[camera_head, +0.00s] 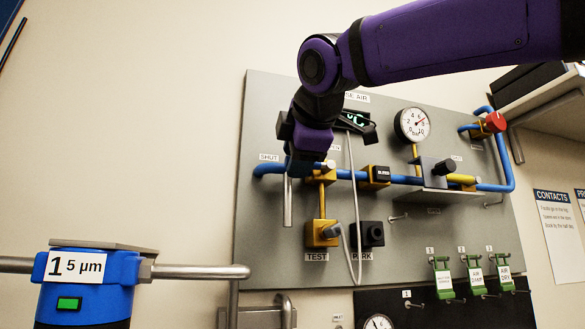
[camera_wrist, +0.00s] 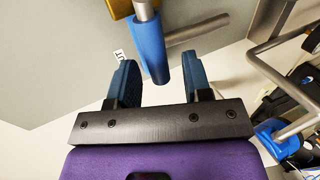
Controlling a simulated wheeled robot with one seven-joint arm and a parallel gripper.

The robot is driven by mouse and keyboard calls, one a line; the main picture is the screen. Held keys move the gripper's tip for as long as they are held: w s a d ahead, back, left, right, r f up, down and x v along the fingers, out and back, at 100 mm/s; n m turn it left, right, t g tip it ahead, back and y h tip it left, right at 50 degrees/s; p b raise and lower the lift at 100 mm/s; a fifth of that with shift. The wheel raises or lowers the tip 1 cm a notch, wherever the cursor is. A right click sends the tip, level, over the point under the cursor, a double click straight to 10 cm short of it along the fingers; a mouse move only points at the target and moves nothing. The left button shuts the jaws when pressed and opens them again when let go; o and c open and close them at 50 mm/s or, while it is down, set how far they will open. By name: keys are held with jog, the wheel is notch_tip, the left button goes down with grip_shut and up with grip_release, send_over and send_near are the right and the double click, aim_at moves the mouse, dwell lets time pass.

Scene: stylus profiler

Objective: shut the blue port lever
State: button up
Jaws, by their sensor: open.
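In the wrist view a blue cylinder (camera_wrist: 150,48) on a short grey rod (camera_wrist: 143,10) runs from the yellow block; it looks like the blue port lever. Its near end shows between my two fingers, apart from both in the picture. My gripper (camera_wrist: 155,72) is open and empty. In the head view my gripper (camera_head: 305,165) is at the left part of the panel, near the SHUT label (camera_head: 268,157), and hides most of the lever and valve there. Whether the fingers touch the lever cannot be told.
A grey bar (camera_head: 288,203) hangs just below my gripper. A thin cable (camera_head: 352,215) hangs right of it. The panel (camera_head: 268,115) also carries a gauge (camera_head: 412,125), a red knob (camera_head: 495,122) and a yellow TEST block (camera_head: 321,233).

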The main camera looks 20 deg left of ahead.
jog(key=v, duration=0.7)
jog(key=shift+s, duration=0.15)
